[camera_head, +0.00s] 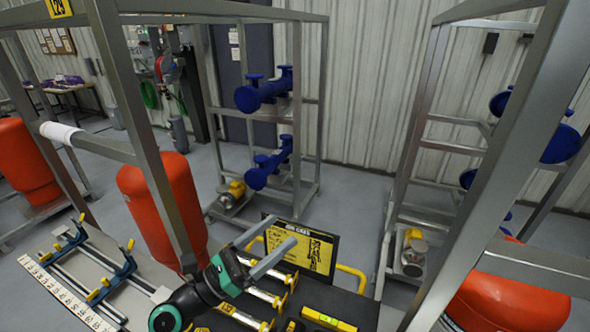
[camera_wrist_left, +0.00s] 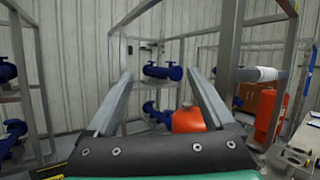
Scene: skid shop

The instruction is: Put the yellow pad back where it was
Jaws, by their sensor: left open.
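My left gripper (camera_head: 282,231) is open and empty, raised in front of a dark board with a yellow printed face (camera_head: 308,252). In the left wrist view its two grey fingers (camera_wrist_left: 160,73) stand wide apart with nothing between them. Yellow-ended clamps (camera_head: 262,297) lie on a dark surface below and right of the gripper. A yellow level-like block (camera_head: 328,320) lies at the bottom edge of the head view. I cannot tell which yellow item is the pad. My right gripper is not in view.
Steel frame posts (camera_head: 150,150) rise at left and right. An orange tank (camera_head: 165,205) stands behind the bench at left. Blue-handled clamps (camera_head: 112,278) sit on rails beside a scale strip (camera_head: 62,296). A rack with blue fittings (camera_head: 262,92) stands behind.

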